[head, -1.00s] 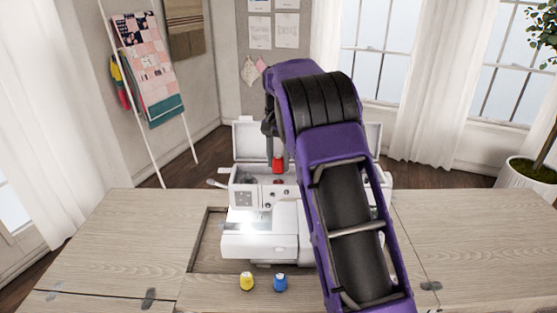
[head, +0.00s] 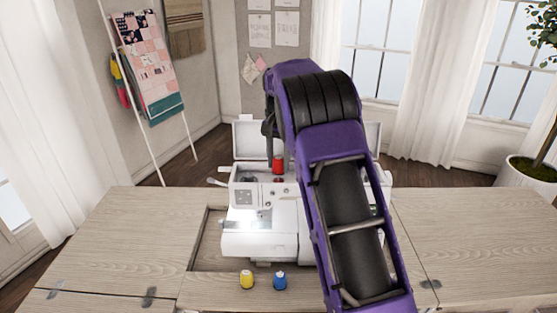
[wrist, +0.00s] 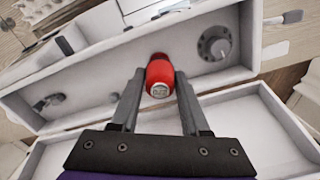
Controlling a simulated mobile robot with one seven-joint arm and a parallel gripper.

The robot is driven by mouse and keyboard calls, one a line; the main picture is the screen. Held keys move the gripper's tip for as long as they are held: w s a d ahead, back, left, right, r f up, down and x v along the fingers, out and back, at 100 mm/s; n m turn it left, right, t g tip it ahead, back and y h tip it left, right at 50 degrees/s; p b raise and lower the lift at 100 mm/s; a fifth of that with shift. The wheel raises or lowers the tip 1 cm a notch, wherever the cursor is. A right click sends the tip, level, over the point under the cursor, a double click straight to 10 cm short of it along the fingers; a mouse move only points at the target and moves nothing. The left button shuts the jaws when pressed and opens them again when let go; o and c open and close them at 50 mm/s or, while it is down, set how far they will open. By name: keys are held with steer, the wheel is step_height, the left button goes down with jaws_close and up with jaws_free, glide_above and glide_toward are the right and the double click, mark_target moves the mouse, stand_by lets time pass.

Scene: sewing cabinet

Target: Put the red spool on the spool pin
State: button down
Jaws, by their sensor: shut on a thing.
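The red spool (head: 278,165) is held by my gripper above the top of the white sewing machine (head: 262,240). In the wrist view the red spool (wrist: 160,76) sits between the two fingertips of my gripper (wrist: 158,88), which is shut on it. The spool is over the machine's long open top compartment (wrist: 110,77). A grey round dial or disc (wrist: 213,45) lies in that compartment to the right of the spool. I cannot make out the spool pin; the spool or gripper may hide it.
A yellow spool (head: 247,281) and a blue spool (head: 280,282) stand on the wooden table (head: 110,240) in front of the machine. The machine's raised white lid (head: 250,136) stands behind the compartment. The table is clear on both sides.

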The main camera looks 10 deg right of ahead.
steer(key=shift+f, duration=0.55)
steer(key=shift+f, duration=0.4)
stand_by(0.4)
steer(key=shift+c, duration=1.6)
jaws_free()
step_height(320, 180, up, 18)
steer(key=shift+f, duration=0.25)
